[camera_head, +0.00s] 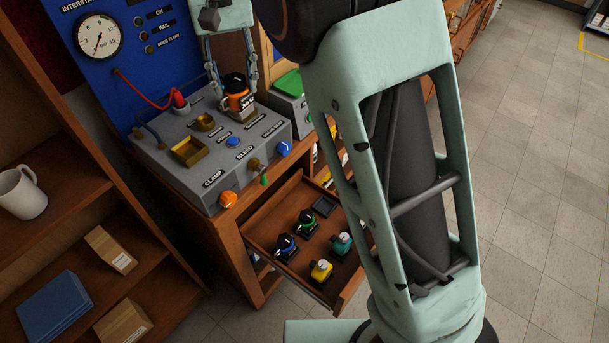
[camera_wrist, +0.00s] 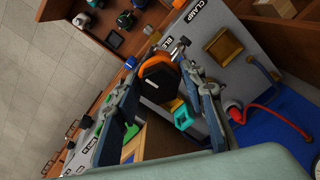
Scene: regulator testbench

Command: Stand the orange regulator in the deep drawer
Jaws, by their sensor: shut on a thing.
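The orange regulator (camera_head: 238,101) has a black top and appears upright over the back right of the grey test bench. My gripper (camera_head: 234,84) is shut on it, with a finger on each side. In the wrist view the regulator (camera_wrist: 158,80) sits between the two fingers of my gripper (camera_wrist: 162,92). I cannot tell whether its underside touches the bench. An open wooden drawer (camera_head: 270,222) is below the bench, to the right in the head view. It holds several small regulators and a dark square holder (camera_head: 324,206) that looks empty. Part of the drawer is hidden behind my arm.
The grey test bench (camera_head: 171,167) carries brass fixtures, knobs and a red hose (camera_head: 140,88). A blue gauge panel (camera_head: 110,65) stands behind it. A green-topped box (camera_head: 290,84) is to the right. A shelf with a white mug (camera_head: 20,192) and boxes stands left.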

